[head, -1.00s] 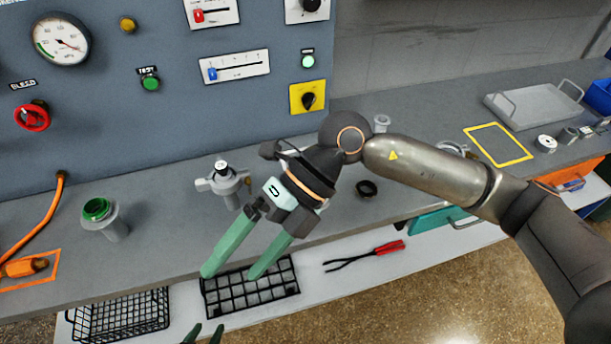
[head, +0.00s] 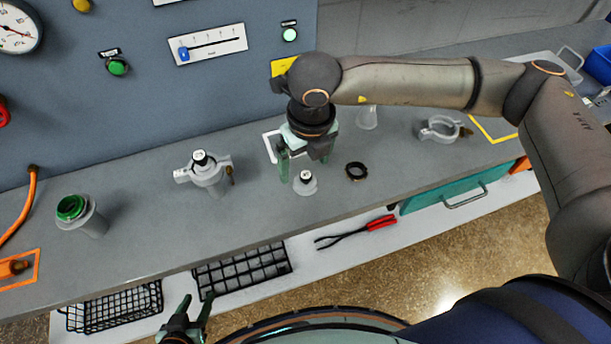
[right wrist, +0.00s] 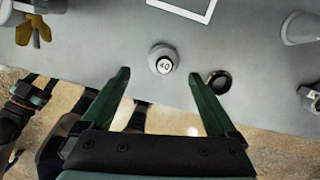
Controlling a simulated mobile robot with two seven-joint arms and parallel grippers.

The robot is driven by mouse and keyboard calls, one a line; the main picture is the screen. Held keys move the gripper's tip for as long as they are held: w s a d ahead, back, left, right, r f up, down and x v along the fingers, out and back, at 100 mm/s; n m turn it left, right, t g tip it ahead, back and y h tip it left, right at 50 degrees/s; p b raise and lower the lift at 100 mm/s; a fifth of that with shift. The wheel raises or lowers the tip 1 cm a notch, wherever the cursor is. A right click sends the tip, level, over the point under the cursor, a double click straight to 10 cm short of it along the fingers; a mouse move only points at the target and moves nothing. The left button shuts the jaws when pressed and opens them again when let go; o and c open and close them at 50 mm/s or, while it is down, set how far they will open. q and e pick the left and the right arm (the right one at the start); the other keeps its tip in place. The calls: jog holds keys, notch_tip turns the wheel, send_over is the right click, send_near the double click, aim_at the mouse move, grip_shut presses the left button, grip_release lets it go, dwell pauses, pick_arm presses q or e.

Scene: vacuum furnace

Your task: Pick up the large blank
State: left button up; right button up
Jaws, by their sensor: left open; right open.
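The large blank (head: 306,184) is a small grey round piece with a knob marked 40. It sits upright on the grey bench, and also shows in the right wrist view (right wrist: 163,58). My right gripper (head: 304,165) points down over the bench at the blank, open and empty. In the right wrist view its green fingertips (right wrist: 157,76) are spread, with the blank just beyond them and roughly between them; I cannot tell the height gap. My left gripper (head: 196,302) is open and empty low in the head view, in front of the lower shelf.
A black ring (head: 356,171) lies close right of the blank. A grey valve body (head: 208,174) stands to the left, with a green-topped fitting (head: 82,214) further left. A clamp (head: 440,128) lies to the right. Red-handled pliers (head: 357,232) and a black grid rack (head: 242,270) are on the lower shelf.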

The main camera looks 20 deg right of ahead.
aim_at(306, 174)
jog(key=shift+w+d+f+p, duration=0.1)
jog(key=shift+w+f+p, duration=0.1)
jog(key=shift+f, duration=0.7)
jog(key=shift+w+d+f+p, duration=0.1)
jog(key=shift+w+f+p, duration=0.1)
jog(key=shift+f, duration=0.7)
jog(key=shift+w+d+f+p, duration=0.1)
jog(key=shift+f+p, duration=0.1)
jog(key=shift+f, duration=0.7)
grip_shut()
jog(key=shift+r, duration=0.1)
